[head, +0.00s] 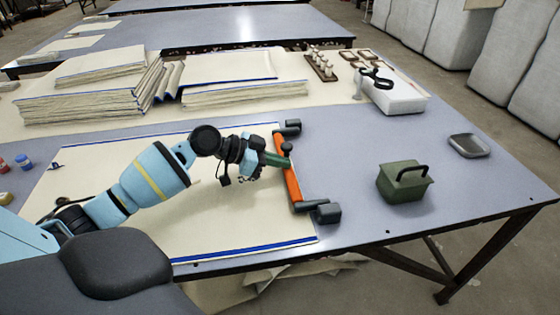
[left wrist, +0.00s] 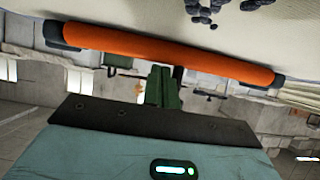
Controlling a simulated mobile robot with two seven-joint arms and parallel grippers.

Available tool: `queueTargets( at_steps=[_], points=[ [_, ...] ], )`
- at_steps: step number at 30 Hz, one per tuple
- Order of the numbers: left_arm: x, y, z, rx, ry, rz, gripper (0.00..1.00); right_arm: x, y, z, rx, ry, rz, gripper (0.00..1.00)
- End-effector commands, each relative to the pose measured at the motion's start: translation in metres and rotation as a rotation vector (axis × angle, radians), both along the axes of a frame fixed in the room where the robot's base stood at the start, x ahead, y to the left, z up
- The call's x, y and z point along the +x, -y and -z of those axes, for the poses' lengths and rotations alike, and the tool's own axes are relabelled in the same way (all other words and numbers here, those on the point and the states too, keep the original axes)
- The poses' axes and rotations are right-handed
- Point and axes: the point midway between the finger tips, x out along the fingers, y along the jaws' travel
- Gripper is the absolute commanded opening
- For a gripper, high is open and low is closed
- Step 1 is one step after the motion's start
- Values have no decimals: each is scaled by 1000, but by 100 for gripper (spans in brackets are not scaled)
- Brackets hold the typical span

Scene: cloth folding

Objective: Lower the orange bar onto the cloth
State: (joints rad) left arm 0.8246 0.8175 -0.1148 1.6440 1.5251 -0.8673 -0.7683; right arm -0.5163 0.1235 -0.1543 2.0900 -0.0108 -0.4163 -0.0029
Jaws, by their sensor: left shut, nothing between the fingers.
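The orange bar (head: 290,180) runs along the right end of the cream cloth (head: 225,215), with a dark block at each end. I cannot tell whether the bar touches the cloth. The cloth lies flat with blue edges. My left gripper (head: 277,160) has its green fingers shut and empty, right beside the bar's middle; contact is unclear. In the left wrist view the bar (left wrist: 170,50) spans the upper part, with the green fingers (left wrist: 163,88) just below it in the picture. My right gripper is not in view.
A green box with a dark handle (head: 403,182) and a grey tray (head: 468,146) stand to the right. A white box (head: 393,95) and folded cloth stacks (head: 100,85) are behind. Small jars (head: 22,162) sit at the left. The table (head: 355,160) is bare between bar and green box.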

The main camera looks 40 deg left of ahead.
Motion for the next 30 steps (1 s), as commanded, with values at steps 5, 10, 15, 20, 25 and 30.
queueTargets(
  at_steps=[5,10,15,20,25,30],
  points=[
    [-11,-8,0,6,-14,2,0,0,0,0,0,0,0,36],
    [-29,-24,-14,5,-10,1,0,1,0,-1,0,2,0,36],
    [-44,-37,-27,3,-5,0,0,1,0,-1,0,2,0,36],
    [-52,-43,-33,2,-3,1,0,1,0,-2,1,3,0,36],
    [-53,-45,-35,2,-1,1,0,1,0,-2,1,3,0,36],
    [-53,-44,-36,1,0,0,0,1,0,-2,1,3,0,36]
  ],
)
